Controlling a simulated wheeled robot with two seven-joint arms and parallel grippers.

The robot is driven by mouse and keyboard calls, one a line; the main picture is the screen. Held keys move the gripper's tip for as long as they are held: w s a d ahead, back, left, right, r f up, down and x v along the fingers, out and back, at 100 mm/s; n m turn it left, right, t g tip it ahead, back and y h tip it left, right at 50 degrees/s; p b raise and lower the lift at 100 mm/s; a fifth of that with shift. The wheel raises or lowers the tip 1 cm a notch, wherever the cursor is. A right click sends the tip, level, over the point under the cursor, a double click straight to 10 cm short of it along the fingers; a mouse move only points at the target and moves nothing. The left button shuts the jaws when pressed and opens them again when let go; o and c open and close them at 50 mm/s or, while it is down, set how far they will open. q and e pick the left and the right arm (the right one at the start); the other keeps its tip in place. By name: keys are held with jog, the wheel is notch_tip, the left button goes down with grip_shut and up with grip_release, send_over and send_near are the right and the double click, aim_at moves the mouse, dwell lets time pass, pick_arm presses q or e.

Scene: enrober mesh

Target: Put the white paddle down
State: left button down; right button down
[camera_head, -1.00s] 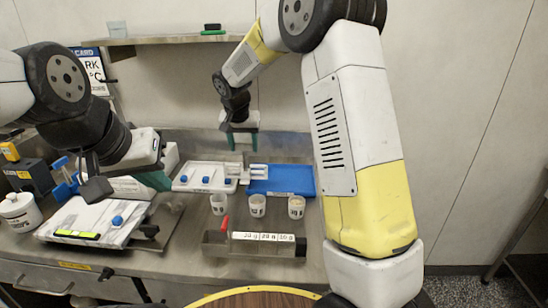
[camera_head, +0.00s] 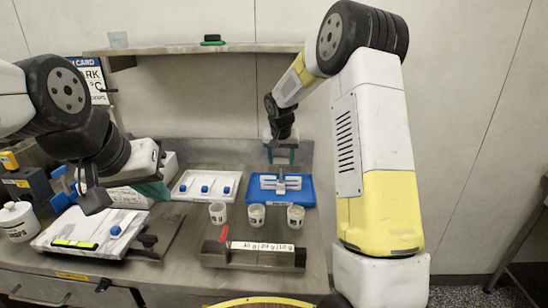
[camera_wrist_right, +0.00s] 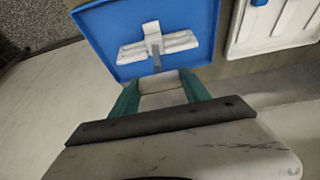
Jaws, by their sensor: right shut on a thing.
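The white paddle (camera_head: 281,183) is over the blue tray (camera_head: 309,197), its flat white bars low against the tray. I cannot tell whether it touches the tray floor. My right gripper (camera_head: 281,160) points down above the tray, shut on the paddle's upright stem. In the right wrist view, the paddle (camera_wrist_right: 180,42) shows beyond the teal fingers (camera_wrist_right: 161,82), with the blue tray (camera_wrist_right: 96,30) behind it. My left gripper (camera_head: 155,190) hangs at the left by the marble slab; its jaw opening is hidden.
A white tray (camera_head: 190,195) with several blue-knobbed tools lies left of the blue tray. White cups (camera_head: 256,215) stand in front, with a metal holder (camera_head: 255,258) nearer. A marble slab (camera_head: 60,230) lies at the left. A shelf (camera_head: 180,49) crosses the wall.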

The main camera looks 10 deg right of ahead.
jog(key=c, duration=0.5)
grip_release()
jog(key=shift+f, duration=0.1)
jog(key=s+r, duration=1.3)
jog(key=r, duration=0.3)
jog(key=s+n+y, duration=0.1)
jog(key=s, duration=0.7)
jog(key=s+n+t+y, duration=0.1)
jog(key=s, duration=0.7)
jog(key=s+y, duration=0.1)
jog(key=s, duration=0.7)
jog(key=shift+s+f+n+t, duration=0.1)
jog(key=shift+s+n+t, duration=0.3)
